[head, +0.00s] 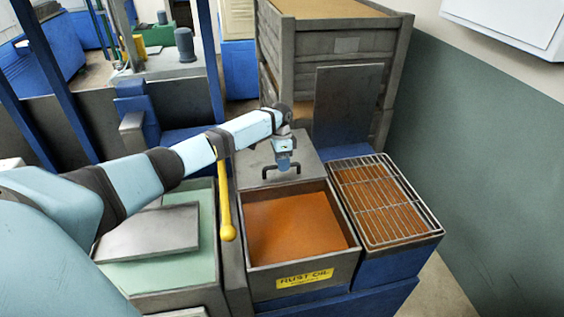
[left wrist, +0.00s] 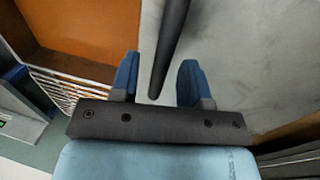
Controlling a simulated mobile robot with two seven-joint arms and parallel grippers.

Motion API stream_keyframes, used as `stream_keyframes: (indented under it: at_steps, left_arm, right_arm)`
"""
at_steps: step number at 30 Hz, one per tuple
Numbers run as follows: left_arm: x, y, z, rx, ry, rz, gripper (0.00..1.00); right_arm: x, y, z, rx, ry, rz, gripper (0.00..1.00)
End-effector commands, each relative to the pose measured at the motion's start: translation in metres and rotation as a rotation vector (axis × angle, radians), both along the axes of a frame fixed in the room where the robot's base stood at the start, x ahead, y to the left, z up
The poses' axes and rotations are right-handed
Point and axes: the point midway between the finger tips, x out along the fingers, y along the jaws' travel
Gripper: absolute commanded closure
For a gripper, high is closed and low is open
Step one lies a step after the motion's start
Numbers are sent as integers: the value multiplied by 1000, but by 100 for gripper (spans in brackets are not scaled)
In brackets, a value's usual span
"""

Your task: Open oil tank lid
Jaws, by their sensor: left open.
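The rust oil tank (head: 305,284) has a yellow label on its front, and orange oil (head: 290,228) shows through its open top. Its flat grey lid (head: 313,158) lies at the tank's back edge, clear of most of the opening. The lid has a black handle (head: 266,172). My left gripper (head: 284,166) is open above the lid at the handle. In the left wrist view, the dark handle bar (left wrist: 170,45) runs between the two blue fingers of this gripper (left wrist: 158,80), with gaps beside it. The grey lid (left wrist: 250,60) fills the right side there. My right gripper is out of view.
A wire rack (head: 385,200) lies on the bin at right. At left, a tank of pale green liquid (head: 160,275) has a grey plate (head: 155,230) over it. A yellow-knobbed lever (head: 227,230) stands between the tanks. A tall grey crate (head: 345,45) stands behind.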

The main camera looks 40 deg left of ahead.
Motion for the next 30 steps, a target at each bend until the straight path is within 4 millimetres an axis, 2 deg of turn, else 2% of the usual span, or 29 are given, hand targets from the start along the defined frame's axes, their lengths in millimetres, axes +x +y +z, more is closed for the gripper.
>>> stream_keyframes:
  at_steps: [5,8,15,21,25,30]
  left_arm:
    - [1,2,8,0,-1,1,58]
    - [3,4,23,0,-3,1,58]
    - [11,12,77,0,-4,1,58]
    - [15,17,115,0,-3,0,58]
    - [17,19,129,1,-2,0,58]
    - [17,20,136,1,1,0,58]
  right_arm:
    - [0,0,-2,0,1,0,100]
    - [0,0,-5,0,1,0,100]
    - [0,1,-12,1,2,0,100]
    - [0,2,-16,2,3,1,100]
    - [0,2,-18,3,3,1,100]
    - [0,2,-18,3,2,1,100]
